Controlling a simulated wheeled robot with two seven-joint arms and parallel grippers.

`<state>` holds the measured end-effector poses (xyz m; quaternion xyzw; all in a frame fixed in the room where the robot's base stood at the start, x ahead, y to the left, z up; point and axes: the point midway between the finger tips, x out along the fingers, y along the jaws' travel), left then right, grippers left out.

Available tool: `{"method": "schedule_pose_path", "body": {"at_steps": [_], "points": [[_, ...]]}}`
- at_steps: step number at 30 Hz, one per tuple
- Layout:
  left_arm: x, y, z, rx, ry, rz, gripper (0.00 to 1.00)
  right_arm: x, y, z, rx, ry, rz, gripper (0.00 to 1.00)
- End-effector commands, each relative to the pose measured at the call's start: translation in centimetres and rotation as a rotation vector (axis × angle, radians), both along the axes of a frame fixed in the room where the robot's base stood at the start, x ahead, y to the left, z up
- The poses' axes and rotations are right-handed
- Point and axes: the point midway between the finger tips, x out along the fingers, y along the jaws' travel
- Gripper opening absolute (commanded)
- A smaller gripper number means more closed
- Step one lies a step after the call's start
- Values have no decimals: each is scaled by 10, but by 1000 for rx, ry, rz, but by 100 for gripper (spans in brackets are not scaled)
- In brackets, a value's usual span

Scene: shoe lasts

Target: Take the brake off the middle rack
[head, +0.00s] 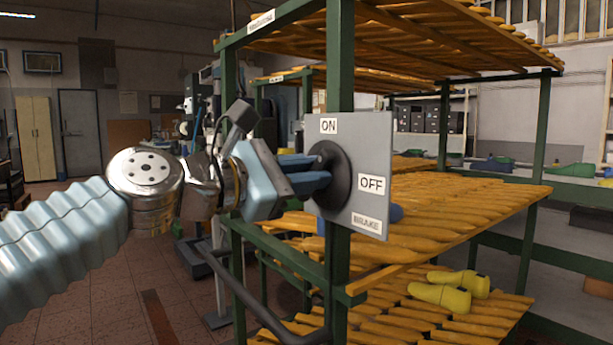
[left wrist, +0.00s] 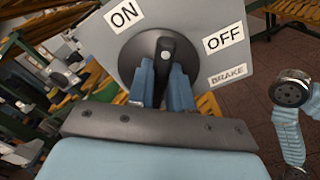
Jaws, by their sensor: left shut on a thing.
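A grey brake panel (head: 372,140) is fixed to the green post of the rack, with labels ON at the top, OFF at the right and BRAKE at lower right. A round black knob (head: 334,183) sits on it; the panel also shows in the left wrist view (left wrist: 205,75). My left gripper (head: 312,176) is shut on the ridge of the knob (left wrist: 166,50), one blue finger on each side. In the left wrist view the ridge points between ON and OFF. In the head view the gripper hides part of the knob. My right gripper is not seen.
The green-framed rack carries orange slatted shelves (head: 450,215). Yellow shoe lasts (head: 440,291) lie on a lower shelf. A green post (head: 340,65) stands behind the panel. Another rack and machines stand behind. The tiled floor (head: 100,285) at the left is mostly clear.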

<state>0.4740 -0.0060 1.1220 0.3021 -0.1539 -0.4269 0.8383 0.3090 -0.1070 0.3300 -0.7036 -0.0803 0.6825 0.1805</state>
Motion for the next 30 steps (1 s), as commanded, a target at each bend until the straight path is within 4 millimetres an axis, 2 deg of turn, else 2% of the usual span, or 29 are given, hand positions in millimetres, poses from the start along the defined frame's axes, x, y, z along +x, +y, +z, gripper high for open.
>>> {"method": "schedule_pose_path", "body": {"at_steps": [18, 30], "points": [[-3, -2, -7, 338, -464, -2, 0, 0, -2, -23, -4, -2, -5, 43], [-3, -2, -9, 485, -665, -1, 0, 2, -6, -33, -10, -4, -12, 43]]}}
